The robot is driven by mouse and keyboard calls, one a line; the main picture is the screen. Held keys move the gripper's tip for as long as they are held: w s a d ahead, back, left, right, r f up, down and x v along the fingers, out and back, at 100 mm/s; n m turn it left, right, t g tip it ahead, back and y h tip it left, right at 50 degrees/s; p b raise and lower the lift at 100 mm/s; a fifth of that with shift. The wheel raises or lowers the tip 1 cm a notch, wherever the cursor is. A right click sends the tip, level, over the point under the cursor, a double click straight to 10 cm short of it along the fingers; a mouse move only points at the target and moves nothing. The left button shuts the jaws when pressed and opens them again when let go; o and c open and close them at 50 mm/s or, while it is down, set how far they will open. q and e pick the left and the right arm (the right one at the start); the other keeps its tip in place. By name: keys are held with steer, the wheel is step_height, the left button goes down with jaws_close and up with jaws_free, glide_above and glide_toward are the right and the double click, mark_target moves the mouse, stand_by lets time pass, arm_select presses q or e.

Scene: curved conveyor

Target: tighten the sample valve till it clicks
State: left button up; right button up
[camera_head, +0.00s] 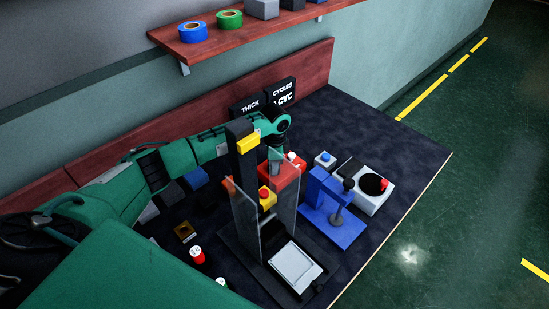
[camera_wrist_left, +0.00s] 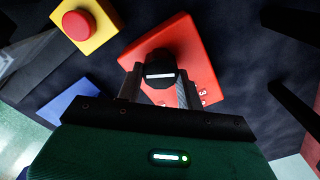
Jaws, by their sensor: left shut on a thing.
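The sample valve looks to be the red block (camera_head: 288,177) behind the clear-panelled stand in the head view. In the left wrist view the red block (camera_wrist_left: 190,42) carries a black round knob (camera_wrist_left: 160,62) with a white bar across it. My left gripper (camera_wrist_left: 160,88) has its two fingers on either side of this knob and is shut on it. In the head view my left gripper (camera_head: 275,160) reaches down at the block from behind, and the knob is hidden there. White marks show on the block beside the right finger. My right gripper is in neither view.
A stand with clear panels (camera_head: 249,225) rises close in front of the block. A yellow box with a red button (camera_head: 266,197) is near it. A blue clamp fixture (camera_head: 330,206) and a grey joystick box (camera_head: 358,195) stand to the right. A shelf (camera_head: 230,40) hangs above.

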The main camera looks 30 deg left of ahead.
arm_select(q)
steer(key=m+p, duration=0.1)
steer(key=m, duration=0.2)
steer(key=shift+r+m, duration=0.15)
steer(key=shift+m, duration=0.15)
steer(key=shift+m+p, duration=0.6)
steer(key=shift+m, duration=0.8)
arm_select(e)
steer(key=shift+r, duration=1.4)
arm_select(q)
steer(key=o, duration=1)
steer(key=shift+s, duration=0.1)
step_height(320, 180, up, 14)
steer(key=b, duration=0.2)
steer(key=shift+f, duration=0.2)
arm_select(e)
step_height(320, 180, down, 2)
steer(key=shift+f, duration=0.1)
